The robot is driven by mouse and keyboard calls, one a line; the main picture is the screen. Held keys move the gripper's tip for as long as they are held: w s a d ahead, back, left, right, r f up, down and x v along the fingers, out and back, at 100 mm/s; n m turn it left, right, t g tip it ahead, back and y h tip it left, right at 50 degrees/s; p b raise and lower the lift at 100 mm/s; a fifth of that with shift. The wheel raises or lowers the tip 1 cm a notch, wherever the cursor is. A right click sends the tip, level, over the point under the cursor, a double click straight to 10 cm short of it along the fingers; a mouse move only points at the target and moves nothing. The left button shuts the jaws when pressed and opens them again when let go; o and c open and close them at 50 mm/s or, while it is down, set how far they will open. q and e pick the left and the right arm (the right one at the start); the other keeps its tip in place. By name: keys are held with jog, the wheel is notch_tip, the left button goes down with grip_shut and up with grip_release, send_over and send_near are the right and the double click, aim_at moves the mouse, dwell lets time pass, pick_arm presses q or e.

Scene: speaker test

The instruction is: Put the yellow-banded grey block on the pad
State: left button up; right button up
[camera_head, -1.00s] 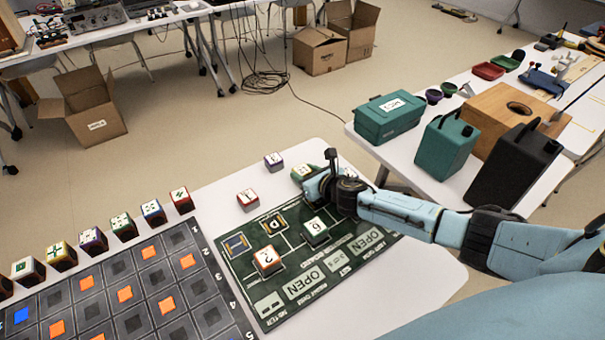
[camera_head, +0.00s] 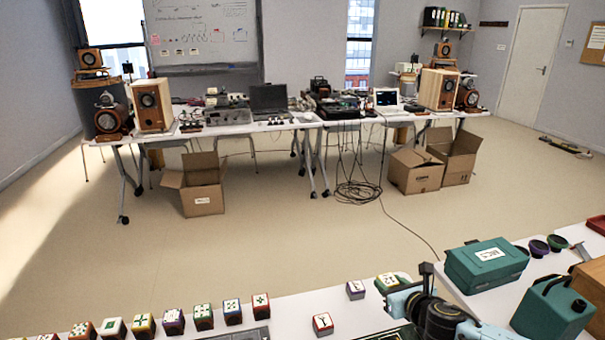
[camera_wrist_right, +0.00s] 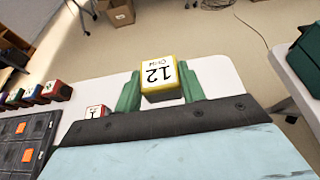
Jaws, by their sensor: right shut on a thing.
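The yellow-banded grey block (camera_wrist_right: 162,74) shows in the right wrist view with its yellow-edged white top, marked 12, facing the camera. My right gripper (camera_wrist_right: 160,82) is shut on it, one green finger on each side. In the head view the right gripper (camera_head: 396,284) is at the lower right, around a white-topped block partly hidden by the fingers and wrist. A pad cannot be made out for sure; only a strip of the dark green printed board (camera_head: 392,333) shows at the bottom edge. My left gripper is not in view.
A purple-sided block (camera_head: 355,289) and a red block (camera_head: 322,324) stand left of the right gripper. A row of several coloured blocks (camera_head: 203,317) stands farther left, by a dark grid tray (camera_wrist_right: 22,140). A teal case (camera_head: 486,264) and teal canister (camera_head: 552,308) are at right.

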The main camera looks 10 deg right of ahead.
jog(key=s+a+r+m+h, duration=0.1)
jog(key=s+a+r, duration=0.3)
jog(key=s+r, duration=0.3)
jog(key=s+a+r+h, duration=0.1)
jog(key=s+a+r, duration=0.3)
jog(key=s+r, duration=0.3)
jog(key=shift+s+r+m, duration=0.35)
jog(key=shift+s+m, duration=0.05)
jog(key=shift+s, duration=0.45)
